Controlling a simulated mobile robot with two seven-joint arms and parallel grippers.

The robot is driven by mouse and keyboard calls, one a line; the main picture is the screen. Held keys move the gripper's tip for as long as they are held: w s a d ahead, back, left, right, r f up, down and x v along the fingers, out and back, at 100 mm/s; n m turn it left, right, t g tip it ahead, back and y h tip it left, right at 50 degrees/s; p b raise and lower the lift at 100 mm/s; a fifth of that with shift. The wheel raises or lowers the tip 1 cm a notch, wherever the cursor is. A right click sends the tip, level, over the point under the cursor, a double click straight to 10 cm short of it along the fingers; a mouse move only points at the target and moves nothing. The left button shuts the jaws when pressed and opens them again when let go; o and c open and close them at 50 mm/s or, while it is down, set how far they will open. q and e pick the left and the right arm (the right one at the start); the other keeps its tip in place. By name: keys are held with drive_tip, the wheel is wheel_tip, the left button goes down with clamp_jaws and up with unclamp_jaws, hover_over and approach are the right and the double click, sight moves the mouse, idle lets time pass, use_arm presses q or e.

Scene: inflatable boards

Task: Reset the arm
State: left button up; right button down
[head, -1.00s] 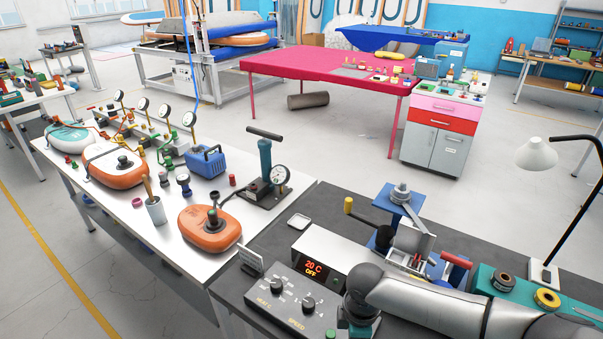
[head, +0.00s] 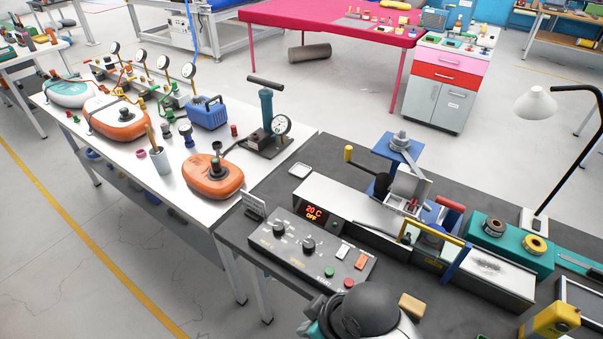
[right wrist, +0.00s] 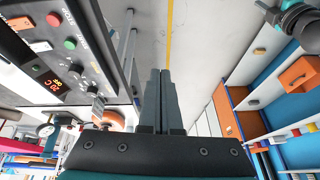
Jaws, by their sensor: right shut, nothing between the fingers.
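My right gripper (right wrist: 160,75) shows in the right wrist view with its two dark fingers side by side and shut, nothing between them. It is off the bench, with floor beyond the fingertips. In the head view my right arm (head: 365,312) shows only as a dark rounded joint with pale and teal parts at the bottom edge, in front of the control panel. I cannot make out the fingers there. My left arm and gripper are not in view.
The dark bench holds a control panel (head: 310,245), a sealing machine with a yellow handle (head: 432,242), a teal tape holder (head: 505,248) and a lamp (head: 536,103). A white table to the left carries an orange inflatable (head: 212,178) and a pump (head: 267,120). Floor lies in front.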

drive_tip(key=s+d+r+m+t+h, duration=0.1)
drive_tip(key=s+d+m+h, duration=0.2)
drive_tip(key=d, duration=0.4)
drive_tip(key=s+d+r+m+h, duration=0.1)
drive_tip(key=s+d+r+m, duration=0.1)
drive_tip(key=s+d+m, duration=0.45)
wheel_tip(320, 180, down, 34)
drive_tip(key=d+n+g+b, duration=0.1)
drive_tip(key=d+n+b, duration=0.1)
drive_tip(key=b, duration=0.8)
use_arm(q)
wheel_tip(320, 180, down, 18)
drive_tip(key=b, duration=0.8)
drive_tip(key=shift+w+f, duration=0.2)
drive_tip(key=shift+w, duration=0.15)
use_arm(e)
drive_tip(key=s+d+f, duration=0.1)
drive_tip(key=s+f, duration=0.6)
drive_tip(key=f, duration=0.3)
drive_tip(key=s+d+f+g, duration=0.1)
drive_tip(key=s+f, duration=0.6)
drive_tip(key=f, duration=0.3)
drive_tip(key=shift+s+d+f, duration=0.15)
drive_tip(key=shift+s+f, duration=0.05)
drive_tip(key=shift+s, duration=0.2)
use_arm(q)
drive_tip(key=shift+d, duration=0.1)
